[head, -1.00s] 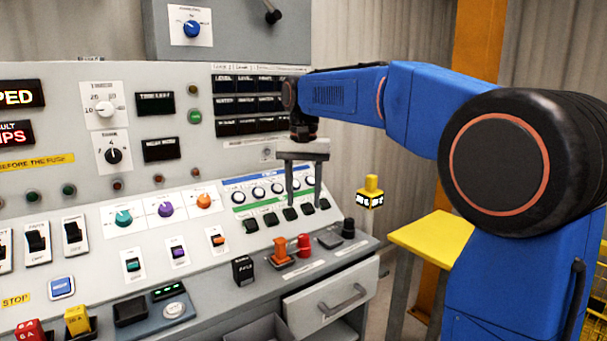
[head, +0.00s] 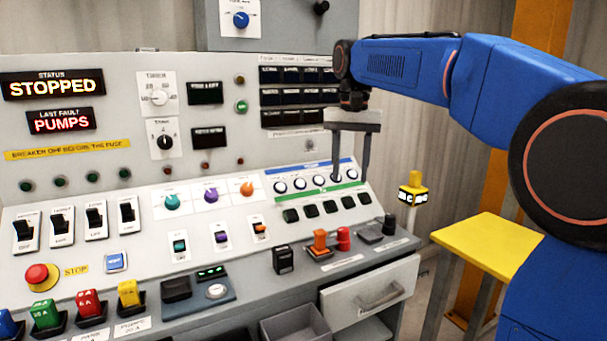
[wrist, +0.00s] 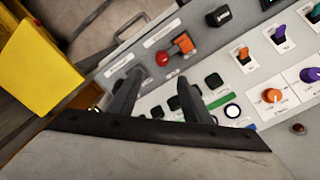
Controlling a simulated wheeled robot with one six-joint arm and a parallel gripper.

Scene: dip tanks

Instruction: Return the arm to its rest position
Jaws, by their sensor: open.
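My blue arm reaches in from the right in the head view. My gripper (head: 350,178) points down with its two fingers apart and nothing between them. It hangs in front of the right part of the control panel (head: 100,200), over the row of round white knobs and the green strip. The wrist view also shows my gripper (wrist: 155,95), its dark fingers apart above the panel's right end. I cannot tell the exact gap between the fingertips and the panel.
The red stop button (head: 37,275) and several coloured fuse blocks sit at the panel's lower left. An orange switch (head: 320,240) and a drawer (head: 370,297) are below my gripper. A yellow-topped stand (head: 488,245) is at the right, beside a yellow-capped post (head: 413,192).

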